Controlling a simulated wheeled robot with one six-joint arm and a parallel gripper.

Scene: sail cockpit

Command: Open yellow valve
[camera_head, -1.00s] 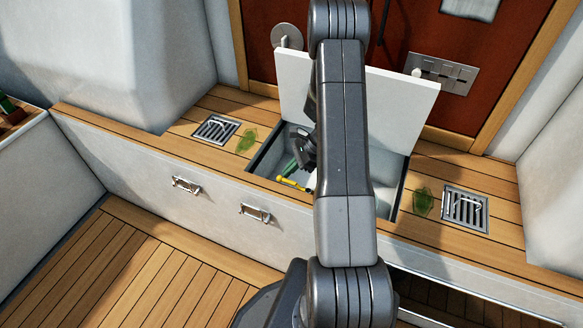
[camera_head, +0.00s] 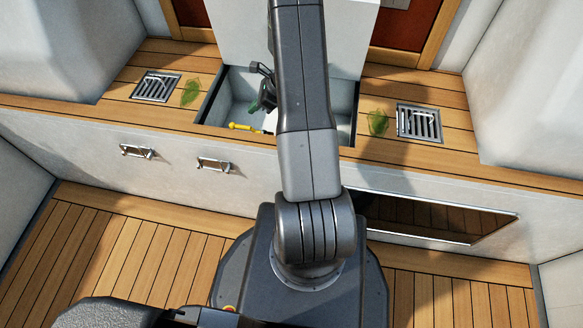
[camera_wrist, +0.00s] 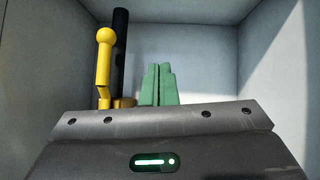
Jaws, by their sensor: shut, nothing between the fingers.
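The yellow valve (camera_head: 243,127) is a handle with a round knob, low inside an open locker (camera_head: 230,100) in the bench. In the wrist view the yellow handle (camera_wrist: 103,65) stands upright at the left, in front of a black pipe, with its base partly hidden by my gripper body. My gripper (camera_wrist: 158,85) has green fingers pressed together with nothing between them. The fingers are to the right of the handle in that view and look apart from it. In the head view my gripper (camera_head: 258,104) is inside the locker opening, partly hidden by my arm.
The white locker lid (camera_head: 245,35) stands raised behind the opening. Pale locker walls (camera_wrist: 210,60) surround the gripper closely. Metal drain grates (camera_head: 157,87) (camera_head: 419,123) and green leaves (camera_head: 191,92) lie on the bench. Latches (camera_head: 137,151) are on its front. The wooden floor (camera_head: 110,240) is clear.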

